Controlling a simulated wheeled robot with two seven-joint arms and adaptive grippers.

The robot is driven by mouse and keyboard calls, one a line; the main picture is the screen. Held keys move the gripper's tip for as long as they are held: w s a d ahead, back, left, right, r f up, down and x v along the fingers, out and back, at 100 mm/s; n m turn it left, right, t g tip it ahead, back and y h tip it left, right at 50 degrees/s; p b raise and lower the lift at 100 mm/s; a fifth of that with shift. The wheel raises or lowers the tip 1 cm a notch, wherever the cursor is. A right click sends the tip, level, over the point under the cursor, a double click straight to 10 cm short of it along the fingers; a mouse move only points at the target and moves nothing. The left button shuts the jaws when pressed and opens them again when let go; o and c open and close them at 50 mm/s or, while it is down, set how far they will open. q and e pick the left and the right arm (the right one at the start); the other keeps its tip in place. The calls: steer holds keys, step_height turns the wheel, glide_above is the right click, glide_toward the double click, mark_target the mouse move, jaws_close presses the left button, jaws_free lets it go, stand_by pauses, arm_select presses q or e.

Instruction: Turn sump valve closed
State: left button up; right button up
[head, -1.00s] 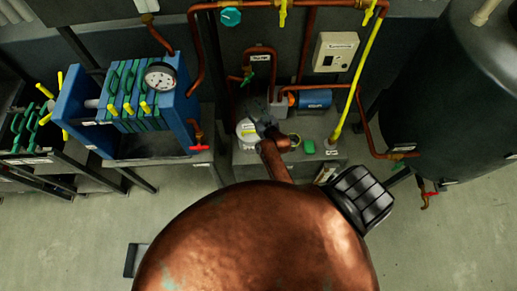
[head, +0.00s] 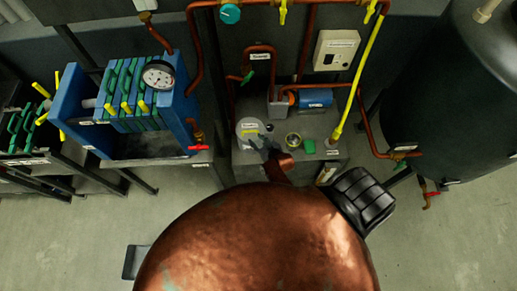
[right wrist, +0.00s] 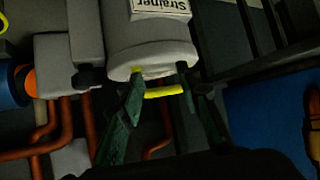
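No label that I can read marks the sump valve, so I cannot tell which valve it is. A green-handled valve (head: 247,76) sits on the copper pipe behind the grey tank (head: 325,165). My left gripper is out of view.
A blue filter press (head: 150,145) with a gauge stands left, with a red-handled valve (head: 198,148) at its corner. A dark round tank (head: 455,110) fills the right side.

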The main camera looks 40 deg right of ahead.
steer(key=shift+g, duration=0.5)
steer(key=shift+s+a+f, duration=0.15)
steer(key=shift+s+f, duration=0.3)
steer(key=shift+f, duration=0.25)
steer(key=shift+s+a+f, duration=0.1)
steer(key=shift+s+f, duration=0.4)
steer(key=shift+f, duration=0.25)
steer(key=shift+s+a+f, duration=0.15)
steer(key=shift+s+f, duration=0.3)
steer(key=shift+f, duration=0.25)
